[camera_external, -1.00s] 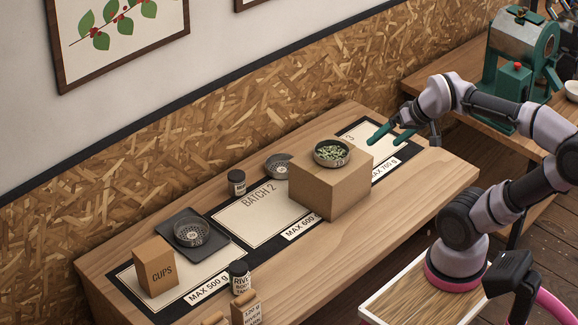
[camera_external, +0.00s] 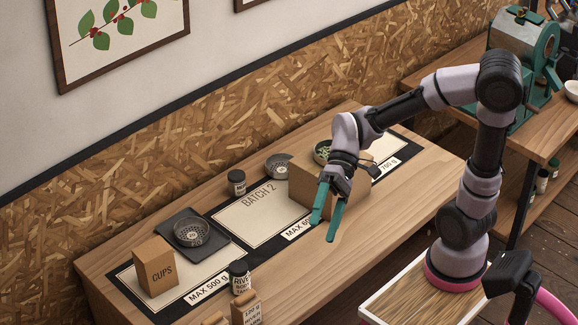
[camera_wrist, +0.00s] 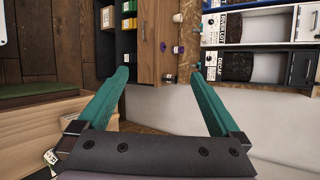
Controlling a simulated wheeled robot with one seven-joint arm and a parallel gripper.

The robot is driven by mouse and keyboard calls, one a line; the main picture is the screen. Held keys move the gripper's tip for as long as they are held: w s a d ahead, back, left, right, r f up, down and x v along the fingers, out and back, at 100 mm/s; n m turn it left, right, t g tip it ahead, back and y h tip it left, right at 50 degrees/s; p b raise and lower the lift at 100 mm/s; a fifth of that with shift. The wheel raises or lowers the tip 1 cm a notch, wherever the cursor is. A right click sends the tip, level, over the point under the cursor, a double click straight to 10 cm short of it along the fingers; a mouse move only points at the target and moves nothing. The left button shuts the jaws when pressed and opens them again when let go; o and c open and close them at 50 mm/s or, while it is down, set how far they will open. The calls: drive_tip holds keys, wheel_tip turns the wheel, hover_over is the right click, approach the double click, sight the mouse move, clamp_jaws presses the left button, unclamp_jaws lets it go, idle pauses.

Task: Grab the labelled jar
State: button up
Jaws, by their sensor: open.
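A dark-lidded jar with a white label (camera_external: 239,277) stands at the front of the table, beside the nearest mat; part of its lettering reads "RIVE". A smaller dark-lidded jar with a label (camera_external: 237,182) stands further back, near the wall. My gripper (camera_external: 322,230) has green fingers, spread and empty. It is above the table's front part, in front of the cardboard box and right of both jars. In the wrist view my gripper (camera_wrist: 160,75) shows its two fingers apart with nothing between them; neither of those table jars can be made out there.
A CUPS box (camera_external: 155,266), a dark tray (camera_external: 207,252) with a dish, another dish (camera_external: 277,166) and a small brown package (camera_external: 246,309) stand around. The BATCH 2 mat (camera_external: 250,215) is clear.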

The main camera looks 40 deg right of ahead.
drive_tip(key=s+a+r+m+g+y, duration=0.15)
drive_tip(key=a+r+g+y, duration=0.25)
drive_tip(key=a+r+y, duration=0.45)
drive_tip(key=w+r+m+t+y, duration=0.75)
drive_tip(key=m+t, duration=0.35)
drive_tip(key=t, duration=0.2)
drive_tip(key=m+t+h, duration=1.3)
drive_tip(key=m+h, duration=0.9)
hover_over(249, 279)
drive_tip(key=v, duration=0.5)
wheel_tip(249, 279, down, 9)
drive_tip(key=shift+t, duration=0.3)
wheel_tip(249, 279, down, 47)
drive_tip(key=shift+w+r, duration=0.1)
drive_tip(key=shift+w+a, duration=0.15)
drive_tip(key=shift+w, duration=0.6)
drive_tip(key=shift+w+a, duration=0.2)
drive_tip(key=shift+w, duration=0.5)
drive_tip(key=shift+y, duration=0.3)
drive_tip(key=shift+a+x, duration=0.1)
drive_tip(key=shift+x, duration=1.8)
drive_tip(key=shift+a+x, duration=0.15)
drive_tip(key=shift+x, duration=1.75)
drive_tip(key=c, duration=1.5)
